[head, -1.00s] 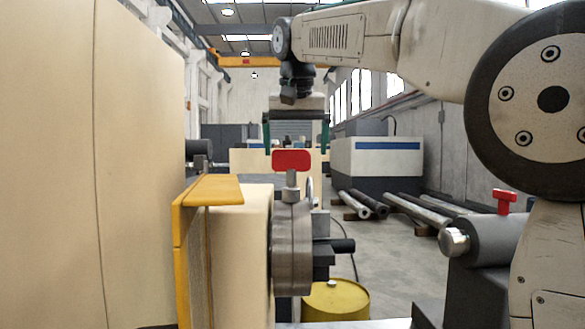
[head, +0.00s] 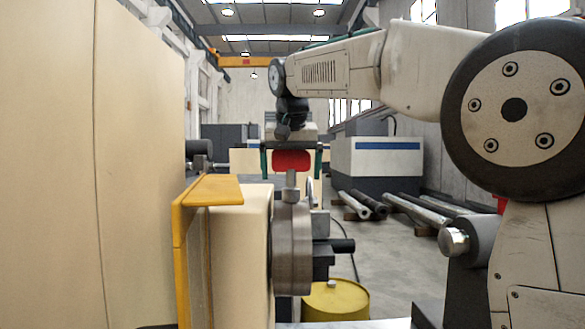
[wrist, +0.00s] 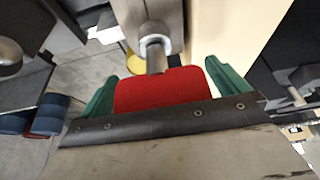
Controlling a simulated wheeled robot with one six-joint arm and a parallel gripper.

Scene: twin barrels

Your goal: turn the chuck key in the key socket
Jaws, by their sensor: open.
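The chuck key has a red handle (head: 291,161) on a grey metal shank (head: 291,181) and stands upright on top of the round steel chuck (head: 292,250). In the wrist view the shank enters a round metal collar, the key socket (wrist: 156,42), on the chuck (wrist: 148,14). My gripper (head: 292,176) is open. Its two green fingers stand on either side of the red handle (wrist: 163,90), with a gap left at the right finger; the left finger is close to the handle, and I cannot tell if it touches. The shank's lower end is hidden inside the socket.
A cream headstock with a yellow guard (head: 208,190) stands left of the chuck. Dark chuck jaws (head: 323,262) stick out to its right. A yellow drum (head: 336,302) stands below. A grey tailstock (head: 466,240) is at right. Open air surrounds the key above the chuck.

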